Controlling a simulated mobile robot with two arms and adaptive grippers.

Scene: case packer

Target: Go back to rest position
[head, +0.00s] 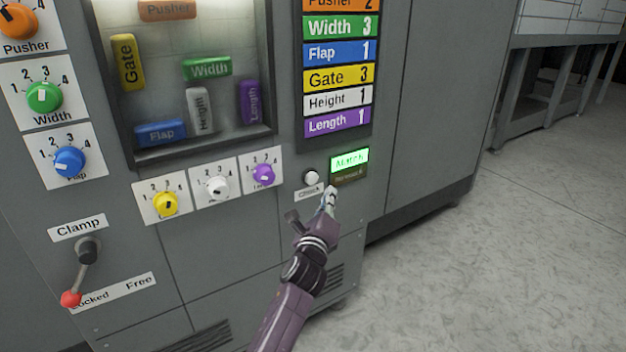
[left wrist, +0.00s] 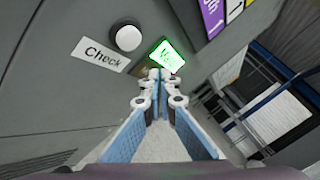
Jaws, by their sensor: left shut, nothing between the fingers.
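My left gripper (head: 331,196) is shut and empty, in front of the machine panel just below and right of the white Check button (head: 311,178). In the left wrist view its fingers (left wrist: 155,78) meet at the tips, below the lit green indicator (left wrist: 166,56) and to the right of the Check button (left wrist: 126,38). The green indicator (head: 349,160) reads like "Match" in the head view, with a dark unlit label under it. My right gripper is not in view.
The panel has several coloured knobs, such as the green Width knob (head: 44,96), and a Clamp lever (head: 76,285) with its red end at Locked. A value list (head: 338,78) is above the indicator. Open floor (head: 500,250) lies to the right.

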